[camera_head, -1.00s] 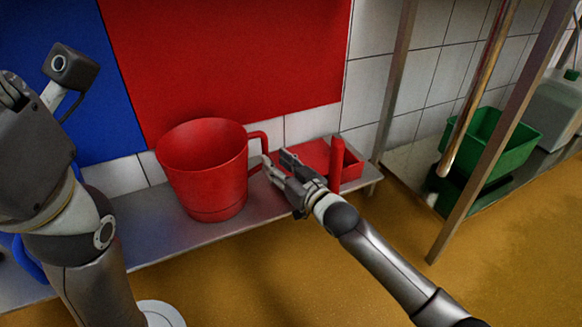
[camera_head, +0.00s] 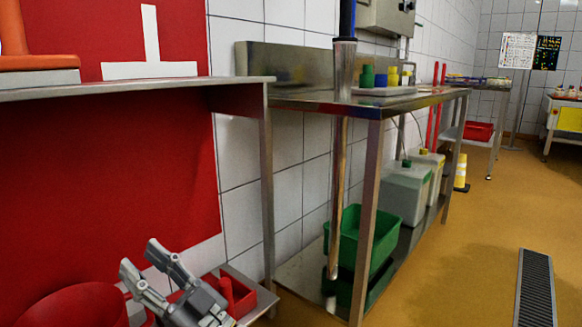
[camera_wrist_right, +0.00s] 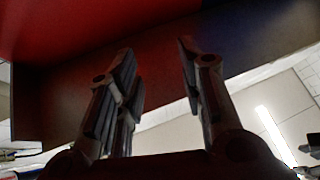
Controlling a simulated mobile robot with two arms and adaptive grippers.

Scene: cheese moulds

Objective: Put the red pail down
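The red pail (camera_head: 80,305) shows at the bottom left of the head view, cut off by the lower edge, so its base is out of the picture. My right gripper (camera_head: 142,258) is just right of the pail and above its handle side, apart from it as far as I can see. Its fingers are spread. In the right wrist view the gripper (camera_wrist_right: 158,70) is also open, with nothing between the fingers. My left gripper is in neither view now.
A red tray (camera_head: 262,300) with a red upright piece is right of the gripper. A metal shelf (camera_head: 140,90) juts out above. A steel table (camera_head: 400,100) with a green tub (camera_head: 352,240) below stands to the right.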

